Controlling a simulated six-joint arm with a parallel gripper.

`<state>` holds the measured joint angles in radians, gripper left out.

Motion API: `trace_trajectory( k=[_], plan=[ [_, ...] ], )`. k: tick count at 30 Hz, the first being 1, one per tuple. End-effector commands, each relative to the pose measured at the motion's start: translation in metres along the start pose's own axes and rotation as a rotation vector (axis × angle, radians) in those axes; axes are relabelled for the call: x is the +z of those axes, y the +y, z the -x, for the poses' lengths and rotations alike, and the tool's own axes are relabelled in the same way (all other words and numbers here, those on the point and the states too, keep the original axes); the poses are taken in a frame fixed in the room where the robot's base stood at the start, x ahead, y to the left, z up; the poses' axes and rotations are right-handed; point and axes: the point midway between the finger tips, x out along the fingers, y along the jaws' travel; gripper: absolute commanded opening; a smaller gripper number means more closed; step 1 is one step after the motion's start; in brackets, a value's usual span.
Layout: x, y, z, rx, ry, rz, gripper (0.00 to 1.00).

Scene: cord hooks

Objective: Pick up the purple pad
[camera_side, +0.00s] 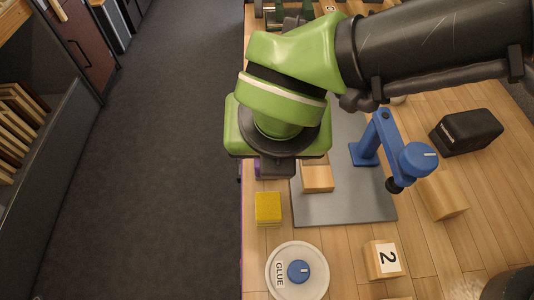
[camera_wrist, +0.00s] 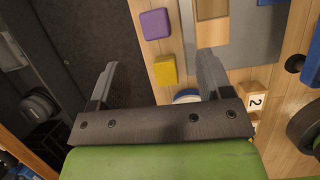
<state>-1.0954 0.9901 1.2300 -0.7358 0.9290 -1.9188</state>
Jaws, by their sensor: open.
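The purple pad (camera_wrist: 155,24) lies on the wooden bench near its edge in the wrist view, above the yellow pad. In the side view only a small purple sliver (camera_side: 257,172) shows; my gripper hides the rest. My gripper (camera_wrist: 155,75) is open, its two fingers wide apart with nothing between them that they touch. In the wrist view the pad appears beyond the fingertips, between their lines. In the side view the gripper hangs over the bench edge region above the pad.
A yellow pad (camera_side: 268,208) lies close by. A grey mat (camera_side: 345,206) holds a wooden block (camera_side: 318,178) and a blue clamp-like stand (camera_side: 386,145). A glue tub (camera_side: 297,272), a block marked 2 (camera_side: 383,260) and a black box (camera_side: 466,132) stand around. The floor lies left of the bench.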

Motion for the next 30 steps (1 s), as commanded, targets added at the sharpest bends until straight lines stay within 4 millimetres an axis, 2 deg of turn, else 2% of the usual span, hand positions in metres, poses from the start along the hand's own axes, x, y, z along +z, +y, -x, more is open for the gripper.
trace_trajectory(
  k=[3, 9, 16, 24, 30],
  plan=[
    [-0.007, 0.004, -0.013, -0.003, -0.004, 0.054, 0.72],
    [-0.006, 0.004, -0.043, -0.003, -0.004, 0.055, 0.72],
    [-0.007, 0.005, -0.062, -0.003, -0.003, 0.051, 0.72],
    [-0.009, 0.007, -0.098, -0.002, -0.003, 0.049, 0.72],
    [-0.008, 0.007, -0.104, -0.001, -0.004, 0.049, 0.72]
  ],
)
